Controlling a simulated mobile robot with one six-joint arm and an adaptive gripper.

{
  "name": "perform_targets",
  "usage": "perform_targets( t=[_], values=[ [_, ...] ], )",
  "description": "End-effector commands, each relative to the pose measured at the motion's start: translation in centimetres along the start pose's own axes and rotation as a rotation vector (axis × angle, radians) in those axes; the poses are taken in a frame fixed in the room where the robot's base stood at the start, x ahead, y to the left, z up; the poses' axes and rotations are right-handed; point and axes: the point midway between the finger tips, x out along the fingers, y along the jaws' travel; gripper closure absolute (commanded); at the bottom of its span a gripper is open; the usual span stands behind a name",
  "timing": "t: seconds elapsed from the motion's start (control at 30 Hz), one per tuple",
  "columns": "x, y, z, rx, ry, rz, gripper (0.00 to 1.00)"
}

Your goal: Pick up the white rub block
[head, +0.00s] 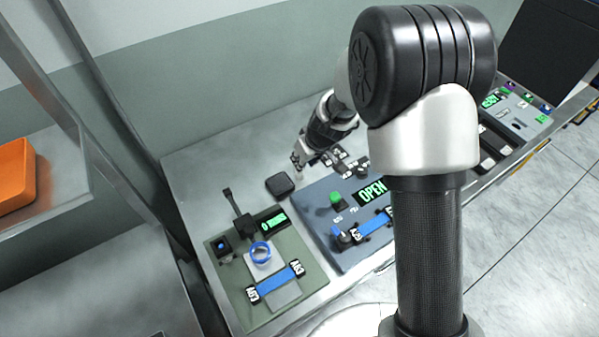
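My arm crosses the head view from the lower right, and my gripper (298,163) points down over the back of the bench, just behind a dark rounded block (280,185). The gripper is small and partly dark in this view, and I cannot tell whether its fingers are open or shut. A small pale patch shows at its tip, which could be fingertips or a held thing. I cannot clearly pick out the white rub block. A pale square pad (268,270) with a blue ring (261,252) on it lies on the green station.
The green station (232,290) holds a blue webbing strip (276,283) between labelled clamps. A blue-grey station (320,197) with an "OPEN" display (372,191) stands to its right. An orange bin (14,175) sits on the left shelf. The bench's back left is bare.

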Motion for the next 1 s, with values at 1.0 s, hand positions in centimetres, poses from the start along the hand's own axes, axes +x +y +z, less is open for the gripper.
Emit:
perform_targets(
  t=[1.0],
  values=[
    [9.1, 0.1, 0.3, 0.000, 0.001, 0.000, 0.75]
  ],
)
